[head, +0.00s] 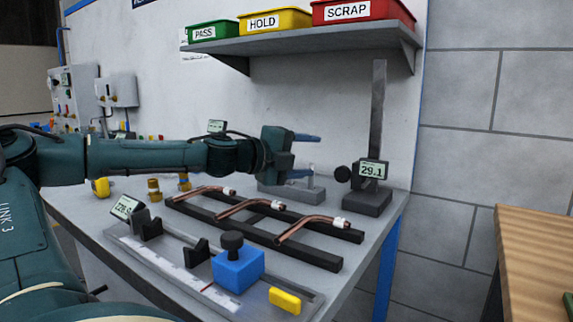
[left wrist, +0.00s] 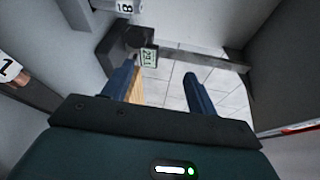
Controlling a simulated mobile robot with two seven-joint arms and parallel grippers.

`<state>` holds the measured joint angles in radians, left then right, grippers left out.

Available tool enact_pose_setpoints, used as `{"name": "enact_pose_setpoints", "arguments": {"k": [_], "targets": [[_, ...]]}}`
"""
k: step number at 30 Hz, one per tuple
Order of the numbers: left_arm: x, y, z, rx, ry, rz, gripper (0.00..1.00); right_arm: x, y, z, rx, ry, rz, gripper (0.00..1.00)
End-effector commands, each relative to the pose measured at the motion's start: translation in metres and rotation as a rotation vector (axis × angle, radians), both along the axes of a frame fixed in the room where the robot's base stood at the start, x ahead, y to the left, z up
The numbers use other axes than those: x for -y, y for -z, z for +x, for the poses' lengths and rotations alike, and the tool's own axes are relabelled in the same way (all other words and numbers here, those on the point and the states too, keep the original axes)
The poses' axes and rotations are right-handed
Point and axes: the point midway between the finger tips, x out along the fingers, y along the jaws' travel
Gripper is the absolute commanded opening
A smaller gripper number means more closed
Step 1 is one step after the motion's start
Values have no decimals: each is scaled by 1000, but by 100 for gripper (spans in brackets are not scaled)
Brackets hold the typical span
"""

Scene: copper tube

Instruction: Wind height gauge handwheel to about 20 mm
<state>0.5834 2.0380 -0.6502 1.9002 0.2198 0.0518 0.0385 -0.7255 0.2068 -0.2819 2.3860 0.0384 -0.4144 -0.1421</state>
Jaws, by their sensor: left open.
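The height gauge (head: 377,115) stands at the back right of the bench, with a tall grey column and a dark base. Its display (head: 373,169) reads 29.1. The dark round handwheel (head: 343,174) is on the left side of the display. My left gripper (head: 310,155) is open and empty, to the left of the gauge and apart from the handwheel. In the left wrist view the handwheel (left wrist: 136,37) and the display (left wrist: 148,57) lie beyond the left finger, with both fingers (left wrist: 158,76) spread. My right gripper is not in view.
A black rack (head: 330,262) with three copper tubes lies in front of the gauge. A grey fixture (head: 300,193) stands below my left gripper. A measuring fixture with a blue block (head: 238,271) is nearer. A shelf (head: 300,43) with PASS, HOLD and SCRAP bins hangs above.

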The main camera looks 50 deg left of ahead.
Motion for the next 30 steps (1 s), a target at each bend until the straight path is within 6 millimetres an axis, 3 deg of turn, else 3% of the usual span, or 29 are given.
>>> {"name": "enact_pose_setpoints", "arguments": {"k": [18,30], "targets": [[-2,-6,-43,1,0,2,58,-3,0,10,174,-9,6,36],[-2,-8,-48,0,0,0,58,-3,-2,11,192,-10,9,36]]}}
